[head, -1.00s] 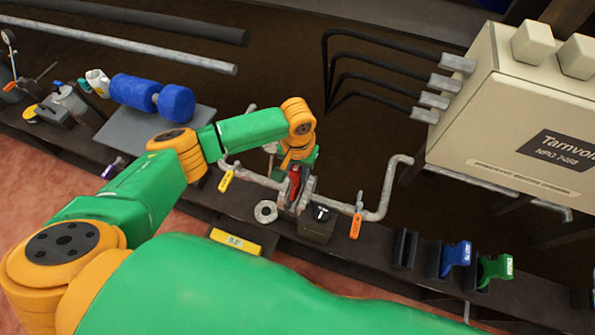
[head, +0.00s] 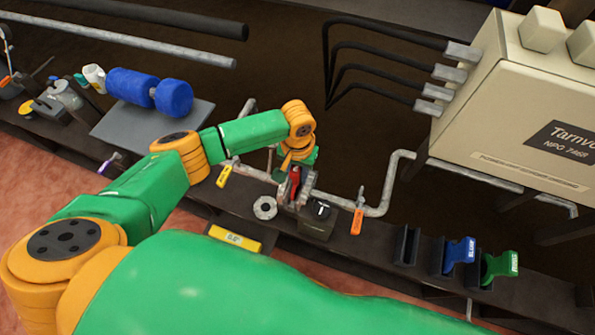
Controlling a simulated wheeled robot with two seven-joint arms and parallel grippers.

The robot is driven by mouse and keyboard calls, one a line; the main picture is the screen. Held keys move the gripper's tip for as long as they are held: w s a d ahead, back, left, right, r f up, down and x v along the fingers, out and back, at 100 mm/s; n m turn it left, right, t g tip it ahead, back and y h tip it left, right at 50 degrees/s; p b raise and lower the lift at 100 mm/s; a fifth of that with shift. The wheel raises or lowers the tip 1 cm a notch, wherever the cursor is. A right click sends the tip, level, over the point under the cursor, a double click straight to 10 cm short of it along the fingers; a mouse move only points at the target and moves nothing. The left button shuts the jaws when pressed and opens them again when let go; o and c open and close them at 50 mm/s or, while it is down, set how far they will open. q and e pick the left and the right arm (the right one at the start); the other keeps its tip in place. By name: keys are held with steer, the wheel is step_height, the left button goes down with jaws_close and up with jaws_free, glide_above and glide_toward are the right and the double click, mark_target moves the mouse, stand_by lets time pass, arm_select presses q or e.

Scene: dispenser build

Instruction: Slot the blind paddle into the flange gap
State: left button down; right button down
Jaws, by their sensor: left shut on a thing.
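My left gripper (head: 299,170) reaches down to the flange pair on the grey pipe. It is shut on the red blind paddle (head: 295,184), whose red part shows between the two grey flanges (head: 308,184). The paddle looks upright, in line with the gap. The gripper's jaws are small and partly hidden by my orange wrist, and I cannot tell how deep the paddle sits. My right gripper is not in view.
A grey ring (head: 265,208) lies left of the flanges. Orange (head: 357,222) and yellow (head: 224,176) tags hang on the pipe. Blue (head: 459,252) and green (head: 499,265) handled pieces stand in holders at right.

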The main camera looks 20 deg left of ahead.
arm_select(q)
steer(key=shift+f+b, duration=0.35)
steer(key=shift+f, duration=0.45)
steer(key=shift+c, duration=0.4)
jaws_free()
